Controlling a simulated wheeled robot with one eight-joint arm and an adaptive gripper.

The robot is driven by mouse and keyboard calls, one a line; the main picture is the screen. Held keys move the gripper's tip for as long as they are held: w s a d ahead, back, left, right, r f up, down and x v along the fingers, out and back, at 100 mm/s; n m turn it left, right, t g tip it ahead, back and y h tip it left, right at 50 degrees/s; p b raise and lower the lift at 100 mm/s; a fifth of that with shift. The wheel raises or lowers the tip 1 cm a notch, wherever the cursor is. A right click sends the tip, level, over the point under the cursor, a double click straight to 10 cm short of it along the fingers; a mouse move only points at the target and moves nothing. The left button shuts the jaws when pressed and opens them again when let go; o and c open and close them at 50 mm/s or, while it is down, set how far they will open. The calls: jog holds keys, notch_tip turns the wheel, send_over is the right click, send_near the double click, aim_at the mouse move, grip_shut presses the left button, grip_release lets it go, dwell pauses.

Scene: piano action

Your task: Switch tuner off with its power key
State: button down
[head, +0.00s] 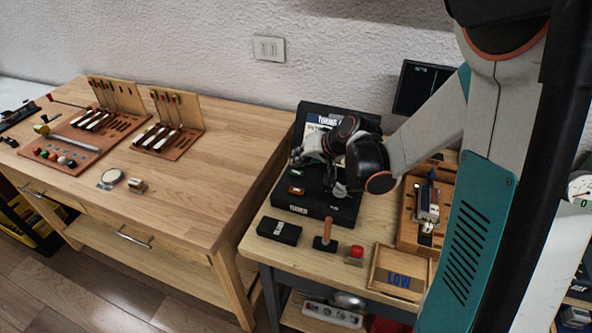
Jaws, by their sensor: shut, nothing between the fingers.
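The tuner (312,115) is a black, slanted desktop unit on the right-hand bench, with a light screen near its top partly hidden by my gripper. A small orange-lit key (296,190) and a pale-lit key (296,172) show on its left side. White lettering (298,209) runs along its front edge. The power key cannot be singled out, and keys under the gripper are hidden.
In front of the tuner lie a black labelled case (279,231), a wooden-handled tool (326,237), a red-topped block (354,255) and a wooden tray marked LOW (376,264). A wooden fixture (408,232) stands right. The left bench (210,180) has open space beside its tool racks.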

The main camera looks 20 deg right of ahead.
aim_at(299, 172)
jog(key=shift+r+p, duration=1.5)
jog(key=shift+r, duration=0.9)
jog(key=s+r+n+h, duration=0.1)
jog(key=s+r, duration=0.2)
jog(key=s, duration=0.5)
jog(key=s+r+n+h, duration=0.1)
jog(key=s+r, duration=0.3)
jog(key=s, duration=0.5)
jog(key=s+a+r+n+g+h, duration=0.1)
jog(key=s+r+h, duration=0.1)
jog(key=s, duration=0.7)
jog(key=shift+r, duration=0.7)
